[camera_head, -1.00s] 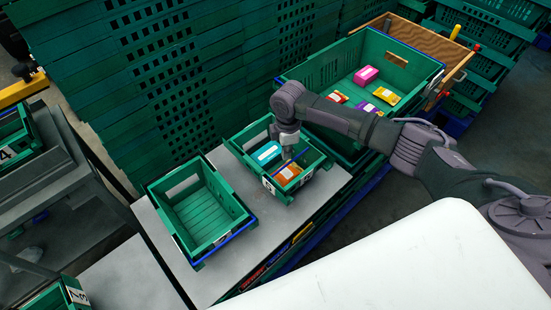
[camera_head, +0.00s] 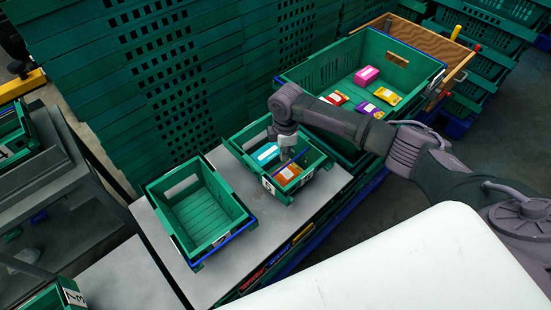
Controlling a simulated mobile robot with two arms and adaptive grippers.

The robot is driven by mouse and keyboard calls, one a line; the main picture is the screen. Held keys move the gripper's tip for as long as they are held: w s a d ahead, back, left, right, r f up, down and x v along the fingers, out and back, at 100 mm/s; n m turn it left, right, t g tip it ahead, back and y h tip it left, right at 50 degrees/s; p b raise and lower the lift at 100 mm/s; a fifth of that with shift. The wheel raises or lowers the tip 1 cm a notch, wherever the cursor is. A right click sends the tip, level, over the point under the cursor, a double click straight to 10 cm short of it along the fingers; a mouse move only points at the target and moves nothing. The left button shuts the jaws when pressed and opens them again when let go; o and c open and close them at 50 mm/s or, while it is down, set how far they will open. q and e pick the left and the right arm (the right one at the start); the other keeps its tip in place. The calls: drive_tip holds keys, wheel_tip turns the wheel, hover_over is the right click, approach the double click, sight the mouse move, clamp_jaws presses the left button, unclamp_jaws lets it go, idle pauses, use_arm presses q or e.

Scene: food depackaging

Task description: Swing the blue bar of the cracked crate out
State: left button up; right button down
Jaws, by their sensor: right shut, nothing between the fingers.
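An empty green crate (camera_head: 162,190) stands on the grey table with a blue bar (camera_head: 224,245) along its front right edge. A smaller middle crate (camera_head: 240,138) stands beside it and holds a teal pack (camera_head: 265,153) and an orange pack (camera_head: 288,174). A large green crate (camera_head: 335,64) behind on the right has a blue bar (camera_head: 405,52) along its upper right rim. I cannot tell from here which crate is cracked. My right gripper (camera_head: 287,157) is shut and empty, pointing down above the packs in the middle crate. My left gripper is out of view.
Pink (camera_head: 366,75), red (camera_head: 335,99), purple (camera_head: 368,109) and yellow (camera_head: 386,96) packs lie in the large crate. Tall green crate stacks (camera_head: 140,70) wall off the back. The grey tabletop (camera_head: 207,285) is bare at the front.

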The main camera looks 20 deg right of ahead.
drive_tip(key=shift+f, duration=0.5)
drive_tip(key=shift+s+d, duration=0.1)
drive_tip(key=shift+s, duration=0.15)
idle(0.3)
drive_tip(key=shift+s+d+r+p, duration=0.1)
drive_tip(key=shift+s+r+p, duration=0.4)
drive_tip(key=shift+p, duration=0.7)
drive_tip(key=shift+w+r, duration=0.1)
drive_tip(key=shift+s+d+r+p, duration=0.25)
drive_tip(key=shift+s+r+p, duration=0.25)
drive_tip(key=shift+p, duration=0.65)
drive_tip(key=shift+r, duration=0.1)
